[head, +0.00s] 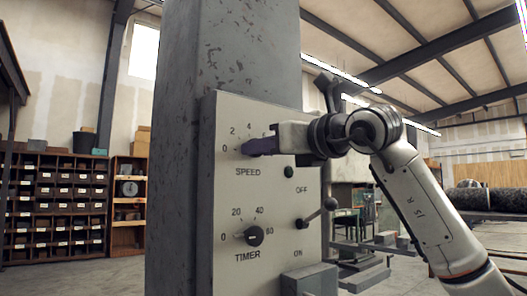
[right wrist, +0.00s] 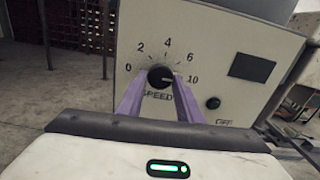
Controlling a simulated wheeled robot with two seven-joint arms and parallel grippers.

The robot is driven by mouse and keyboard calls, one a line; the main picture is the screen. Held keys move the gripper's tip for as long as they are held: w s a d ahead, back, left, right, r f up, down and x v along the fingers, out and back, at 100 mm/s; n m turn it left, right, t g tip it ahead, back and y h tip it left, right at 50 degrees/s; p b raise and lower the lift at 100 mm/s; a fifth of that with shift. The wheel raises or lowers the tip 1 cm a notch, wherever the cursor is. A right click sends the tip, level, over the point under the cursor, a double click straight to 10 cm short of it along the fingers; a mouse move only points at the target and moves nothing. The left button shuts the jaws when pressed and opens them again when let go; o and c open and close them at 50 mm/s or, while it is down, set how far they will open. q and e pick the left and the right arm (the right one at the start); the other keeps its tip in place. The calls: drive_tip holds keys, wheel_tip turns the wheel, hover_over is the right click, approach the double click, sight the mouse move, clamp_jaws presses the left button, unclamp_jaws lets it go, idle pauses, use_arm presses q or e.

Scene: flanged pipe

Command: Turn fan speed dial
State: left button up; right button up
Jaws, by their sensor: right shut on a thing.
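The speed dial (right wrist: 160,77) is a round black knob on the pale control panel (head: 228,200). In the right wrist view, numbers from 0 to 10 arc over it, and its light mark appears to point right, toward the 10. My right gripper (head: 249,148) reaches the panel from the right, at the SPEED scale. Its two purple fingers (right wrist: 162,84) are shut on the dial, one on each side. In the head view the fingers and hand hide the dial and the high end of its scale. My left gripper is out of view.
Below sit a TIMER knob (head: 254,236) and an OFF/ON lever with a ball end (head: 330,204), close under my right arm. A small dark button (head: 289,172) sits beside SPEED. The panel is fixed to a grey column (head: 178,150). Shelves (head: 60,210) stand far left.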

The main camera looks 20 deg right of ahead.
drive_tip(key=shift+f+m, duration=0.1)
drive_tip(key=shift+m, duration=0.3)
drive_tip(key=o, duration=0.9)
drive_tip(key=shift+c, duration=0.2)
drive_tip(key=shift+o, duration=0.8)
drive_tip(key=b+v, duration=0.1)
drive_tip(key=v, duration=0.9)
drive_tip(key=shift+s, duration=0.15)
